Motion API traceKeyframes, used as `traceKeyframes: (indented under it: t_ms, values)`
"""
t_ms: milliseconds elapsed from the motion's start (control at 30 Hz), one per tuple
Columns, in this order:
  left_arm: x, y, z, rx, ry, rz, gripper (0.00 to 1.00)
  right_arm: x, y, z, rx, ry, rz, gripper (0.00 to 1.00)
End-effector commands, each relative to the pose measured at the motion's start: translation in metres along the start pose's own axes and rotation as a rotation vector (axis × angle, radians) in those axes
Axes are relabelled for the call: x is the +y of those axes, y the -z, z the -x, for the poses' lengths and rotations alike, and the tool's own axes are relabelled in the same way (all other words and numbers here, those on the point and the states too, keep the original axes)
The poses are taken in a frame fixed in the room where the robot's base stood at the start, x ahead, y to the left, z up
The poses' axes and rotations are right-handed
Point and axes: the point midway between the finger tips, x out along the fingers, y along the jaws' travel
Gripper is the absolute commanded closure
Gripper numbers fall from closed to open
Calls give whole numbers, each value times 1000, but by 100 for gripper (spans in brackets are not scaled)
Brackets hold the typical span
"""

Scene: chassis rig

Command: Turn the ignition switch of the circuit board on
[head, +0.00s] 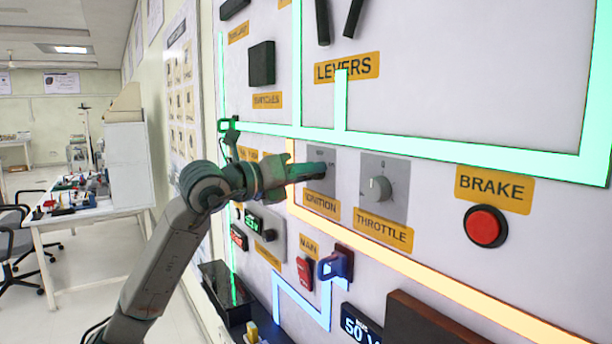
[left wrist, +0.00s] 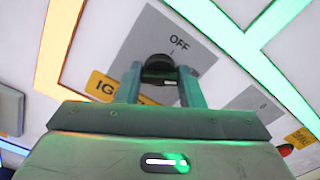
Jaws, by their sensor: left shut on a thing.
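The ignition switch is a dark round knob (left wrist: 158,66) on a grey plate, which shows in the head view (head: 328,155) above the yellow IGNITION label (head: 321,204). My left gripper (head: 324,170) reaches the plate from the left and hides most of the knob there. In the left wrist view, its two fingers (left wrist: 160,82) stand on either side of the knob and are shut on it. The word OFF (left wrist: 179,43) is readable on the plate beyond the knob; any ON mark is too small or hidden. My right gripper is not in view.
The throttle knob (head: 380,189) sits just right of the ignition plate, and a red brake button (head: 486,226) farther right. A blue-handled main switch (head: 336,264) is below. Glowing green strips (head: 440,148) cross the white board. A cluttered table (head: 85,212) stands behind at left.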

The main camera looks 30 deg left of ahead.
Motion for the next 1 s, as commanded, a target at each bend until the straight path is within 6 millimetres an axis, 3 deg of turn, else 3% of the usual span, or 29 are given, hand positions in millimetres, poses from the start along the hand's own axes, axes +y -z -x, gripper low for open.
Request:
traceKeyframes:
  t_ms: [467,500,600,1000]
  values:
    - [0,2,0,5,-1,-14,88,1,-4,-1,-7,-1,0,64]
    - [0,2,0,5,-1,-14,62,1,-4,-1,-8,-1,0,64]
    - [0,2,0,4,-1,-14,47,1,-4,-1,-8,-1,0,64]
    - [1,2,6,1,-2,-17,47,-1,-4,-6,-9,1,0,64]
